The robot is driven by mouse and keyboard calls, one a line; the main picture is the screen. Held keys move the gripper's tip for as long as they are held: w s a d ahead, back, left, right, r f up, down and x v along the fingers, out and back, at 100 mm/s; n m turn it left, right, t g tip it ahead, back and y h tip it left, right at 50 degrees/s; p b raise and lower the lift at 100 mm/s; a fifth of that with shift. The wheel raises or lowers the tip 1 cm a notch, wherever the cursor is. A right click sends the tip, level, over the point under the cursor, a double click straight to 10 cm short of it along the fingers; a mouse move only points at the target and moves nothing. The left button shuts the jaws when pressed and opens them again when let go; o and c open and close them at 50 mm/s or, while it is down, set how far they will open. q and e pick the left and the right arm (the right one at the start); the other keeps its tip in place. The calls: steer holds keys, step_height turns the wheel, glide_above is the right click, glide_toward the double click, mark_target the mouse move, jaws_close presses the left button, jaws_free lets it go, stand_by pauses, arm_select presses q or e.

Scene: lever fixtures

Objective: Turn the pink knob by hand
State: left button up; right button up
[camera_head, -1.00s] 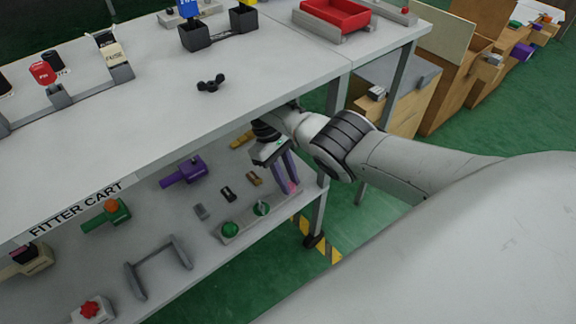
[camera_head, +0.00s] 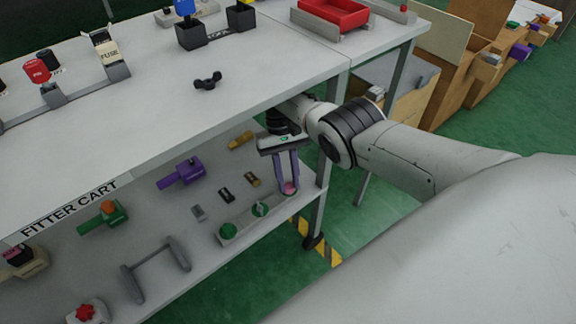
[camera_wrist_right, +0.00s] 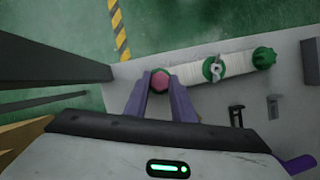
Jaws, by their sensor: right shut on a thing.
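The pink knob (camera_head: 290,187) is at the right end of a pale strip (camera_head: 246,221) on the cart's lower shelf. My right gripper (camera_head: 289,184) reaches down to it from above, with its purple fingers on either side of the knob. In the right wrist view the pink knob (camera_wrist_right: 160,80) sits between the two fingertips (camera_wrist_right: 160,86), which are shut on it. Its lower sides are partly hidden by the fingers. My left gripper is not in view.
A purple valve (camera_head: 181,173) and a grey handle (camera_head: 155,267) are on the lower shelf. The upper shelf (camera_head: 180,110) overhangs my right wrist, and a cart leg (camera_head: 323,190) stands close by.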

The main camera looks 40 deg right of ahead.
stand_by(0.3)
steer(key=o, duration=1.1)
steer(key=shift+c, duration=0.2)
